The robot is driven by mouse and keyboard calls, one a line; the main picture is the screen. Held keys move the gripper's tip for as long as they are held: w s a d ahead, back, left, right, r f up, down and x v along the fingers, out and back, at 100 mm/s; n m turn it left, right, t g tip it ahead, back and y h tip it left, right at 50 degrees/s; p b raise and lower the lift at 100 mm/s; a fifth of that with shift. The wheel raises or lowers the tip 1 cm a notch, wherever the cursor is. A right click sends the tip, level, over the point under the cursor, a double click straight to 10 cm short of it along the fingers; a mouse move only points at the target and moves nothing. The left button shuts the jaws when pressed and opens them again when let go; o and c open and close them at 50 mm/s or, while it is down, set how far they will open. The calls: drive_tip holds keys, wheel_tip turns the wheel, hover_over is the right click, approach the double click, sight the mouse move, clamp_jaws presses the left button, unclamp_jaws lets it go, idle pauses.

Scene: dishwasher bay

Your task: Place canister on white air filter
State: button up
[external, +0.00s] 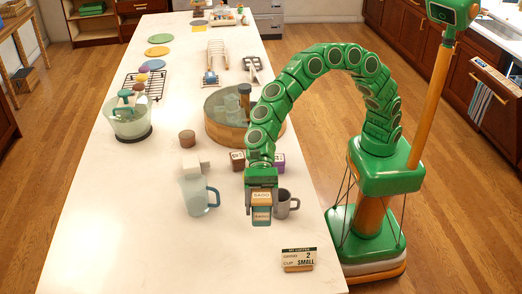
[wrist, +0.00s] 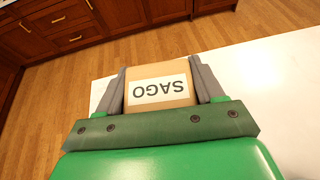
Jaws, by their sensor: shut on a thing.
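My gripper (external: 262,190) is shut on a tan canister (external: 262,198) with a white SAGO label. The canister (wrist: 161,88) also shows between the two grey fingers in the wrist view, its label upside down. A teal, labelled thing (external: 262,216) shows directly below it in the external view; I cannot tell whether the two touch. A white blocky thing (external: 196,162) stands on the counter behind the pitcher, left of my gripper; it may be the white air filter, but its form is too small to be sure.
A clear pitcher (external: 199,194) with a blue handle stands left of my gripper. A grey mug (external: 286,204) is close on its right. A sign (external: 298,259) stands at the front right. A round wooden tub (external: 223,132) with glassware stands behind. The front left counter (external: 120,230) is clear.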

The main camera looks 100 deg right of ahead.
drive_tip(key=shift+s+d+r, duration=0.45)
drive_tip(key=shift+s+d, duration=0.15)
drive_tip(key=shift+s, duration=0.1)
drive_tip(key=shift+s+d+r, duration=0.4)
drive_tip(key=shift+s+d, duration=0.15)
drive_tip(key=shift+s, duration=0.15)
